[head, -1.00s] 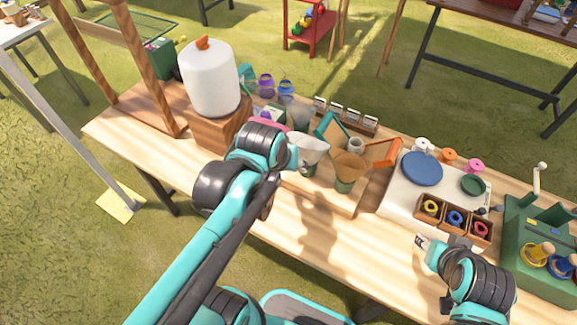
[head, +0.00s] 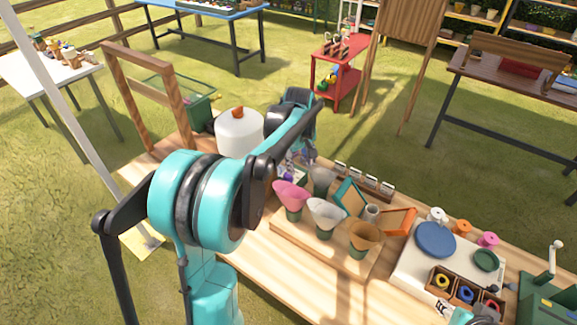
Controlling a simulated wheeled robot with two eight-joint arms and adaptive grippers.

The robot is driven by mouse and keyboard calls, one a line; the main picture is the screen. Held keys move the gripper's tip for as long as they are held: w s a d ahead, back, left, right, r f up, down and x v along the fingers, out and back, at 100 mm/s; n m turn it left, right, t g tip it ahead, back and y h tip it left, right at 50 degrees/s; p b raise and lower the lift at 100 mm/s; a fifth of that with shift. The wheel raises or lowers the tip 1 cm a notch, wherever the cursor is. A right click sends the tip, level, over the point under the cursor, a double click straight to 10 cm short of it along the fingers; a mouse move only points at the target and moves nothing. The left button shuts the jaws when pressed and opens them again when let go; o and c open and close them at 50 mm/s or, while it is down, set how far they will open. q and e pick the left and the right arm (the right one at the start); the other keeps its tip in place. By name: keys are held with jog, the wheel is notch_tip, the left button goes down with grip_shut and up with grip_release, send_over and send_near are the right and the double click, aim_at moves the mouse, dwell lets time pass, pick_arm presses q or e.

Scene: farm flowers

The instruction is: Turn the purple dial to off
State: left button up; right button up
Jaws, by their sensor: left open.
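My left arm reaches across the table, and its open left gripper (head: 299,157) points down at the back of the table, just right of the white tank (head: 239,134). Small purple and blue pieces stood in that area earlier. They are now mostly hidden by my arm and gripper, so I cannot tell which one is the purple dial, how it is turned, or whether the gripper touches it. My right gripper (head: 441,308) shows only in part at the bottom edge, near the box of coloured rings; its jaw opening is unclear.
Pink, white and brown cones (head: 326,214) stand in a wooden rack right of my left arm. Further right are a white board with a blue disc (head: 436,240), white, orange and pink knobs (head: 487,239), and a green box (head: 545,300). A wooden frame (head: 150,95) stands at left.

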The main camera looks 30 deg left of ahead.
aim_at(288, 174)
pick_arm(q)
jog(key=w+a+f+n, duration=0.1)
jog(key=a, duration=0.1)
jog(key=w+a+f+n+g+p, duration=0.1)
jog(key=w+a+f+n, duration=0.1)
jog(key=w+a+f+n+p, duration=0.1)
jog(key=w+a, duration=0.1)
jog(key=a, duration=0.1)
jog(key=shift+w+f+g, duration=0.1)
jog(key=shift+f+g, duration=0.15)
jog(key=shift+g, duration=0.15)
jog(key=shift+w+a+f+n+p, duration=0.1)
jog(key=shift+a+f+n+p, duration=0.2)
jog(key=shift+n, duration=0.1)
notch_tip(288, 174, down, 8)
jog(key=shift+b, duration=1)
pick_arm(e)
jog(key=shift+r, duration=0.7)
pick_arm(q)
grip_shut()
